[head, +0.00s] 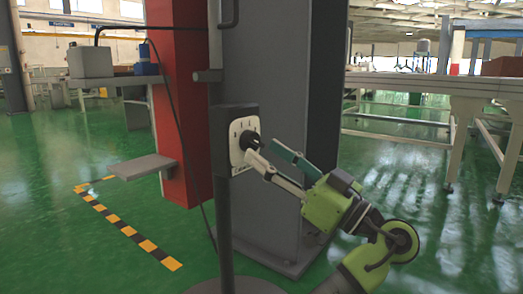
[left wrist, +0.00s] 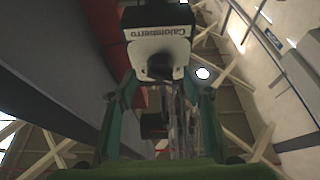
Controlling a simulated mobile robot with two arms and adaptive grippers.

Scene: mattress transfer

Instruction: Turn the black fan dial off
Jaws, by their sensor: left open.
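The black fan dial (head: 250,140) sits on a white plate (head: 237,132) on a dark box, which is fixed to a post. My left gripper (head: 260,151) is open, with its fingers pointing at the dial and their tips close to it. In the left wrist view the dial (left wrist: 160,67) shows below the lettering on the white plate (left wrist: 159,32). The fingers of my left gripper (left wrist: 166,92) stand to either side of it there, apart from each other. I cannot tell whether either finger touches the dial. My right gripper is in neither view.
A grey column (head: 285,110) stands right behind the dial's post, with a red column (head: 180,90) to its left. A small grey shelf (head: 142,166) juts out at the left. A long workbench (head: 440,86) is at the right. Green floor is open at the right.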

